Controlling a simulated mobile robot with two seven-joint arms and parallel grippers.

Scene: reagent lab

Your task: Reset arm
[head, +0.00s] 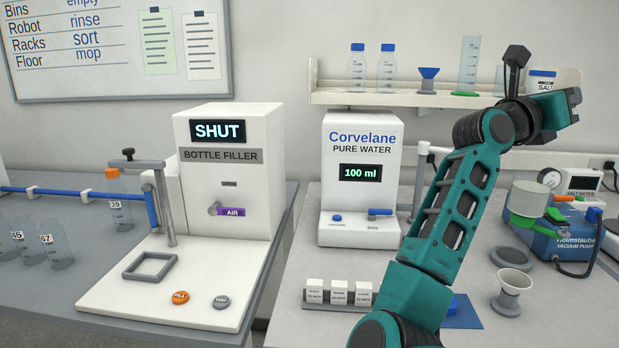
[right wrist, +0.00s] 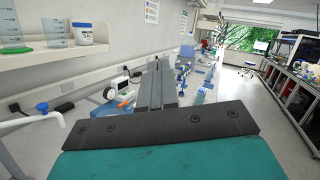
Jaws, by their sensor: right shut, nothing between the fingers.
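My right arm, teal and black, rises from the bottom of the head view in front of the right-hand bench. Its right gripper (head: 573,100) is at the upper right, raised to about shelf height, in front of the shelf's right end. In the right wrist view the two dark fingers of the right gripper (right wrist: 166,84) lie together, shut and empty, pointing away along the wall. My left gripper and arm are not in view.
Below the gripper are a blue vacuum pump (head: 567,236), a salt meter (head: 581,182) and a funnel on a stand (head: 511,290). A salt jar (head: 541,83) stands on the wall shelf (head: 400,99). A water dispenser (head: 360,180) and bottle filler (head: 230,170) stand left.

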